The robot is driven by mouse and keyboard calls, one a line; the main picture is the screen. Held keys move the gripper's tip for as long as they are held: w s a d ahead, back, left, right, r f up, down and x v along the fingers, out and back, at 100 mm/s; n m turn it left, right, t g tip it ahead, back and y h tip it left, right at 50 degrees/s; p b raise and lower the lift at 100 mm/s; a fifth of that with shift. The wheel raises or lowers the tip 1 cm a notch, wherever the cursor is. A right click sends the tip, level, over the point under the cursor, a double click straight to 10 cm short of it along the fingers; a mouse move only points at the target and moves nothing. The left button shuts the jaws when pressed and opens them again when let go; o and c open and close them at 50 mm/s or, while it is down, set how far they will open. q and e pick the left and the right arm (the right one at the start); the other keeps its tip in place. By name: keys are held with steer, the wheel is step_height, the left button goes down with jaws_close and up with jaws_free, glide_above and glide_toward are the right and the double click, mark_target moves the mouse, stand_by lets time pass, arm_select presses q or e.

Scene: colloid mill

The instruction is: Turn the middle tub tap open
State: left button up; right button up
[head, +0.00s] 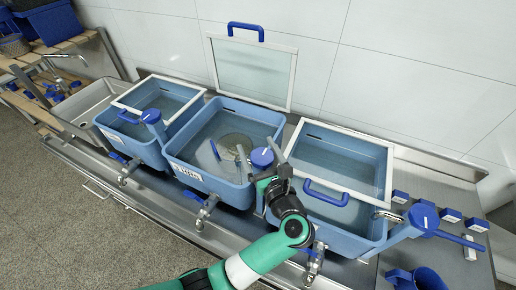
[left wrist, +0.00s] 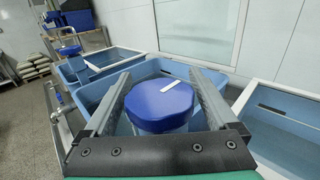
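The middle blue tub (head: 183,165) stands in a row of three, its glass lid (head: 252,72) raised against the wall. Its metal tap (head: 207,210) is on the front face, with a blue lever (head: 193,196) beside it. My left gripper (head: 258,160) is at the tub's right front corner, right of the tap. Its fingers are apart, one on each side of a round blue cap (left wrist: 160,100) with a white mark; the cap also shows in the head view (head: 262,158). I cannot tell whether the fingers touch it. My right gripper is out of view.
The left tub (head: 145,147) and right tub (head: 340,235) flank the middle one, with taps (head: 128,172) (head: 313,264) in front. Small blue-and-white blocks (head: 450,214) and a blue jug (head: 428,279) lie at right. Shelves (head: 85,38) stand at far left.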

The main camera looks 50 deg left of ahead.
mark_target(267, 167)
arm_select(q)
steer(key=shift+o, duration=0.2)
steer(key=v, duration=1.1)
steer(key=shift+s+d, duration=0.15)
steer(key=shift+d, duration=0.15)
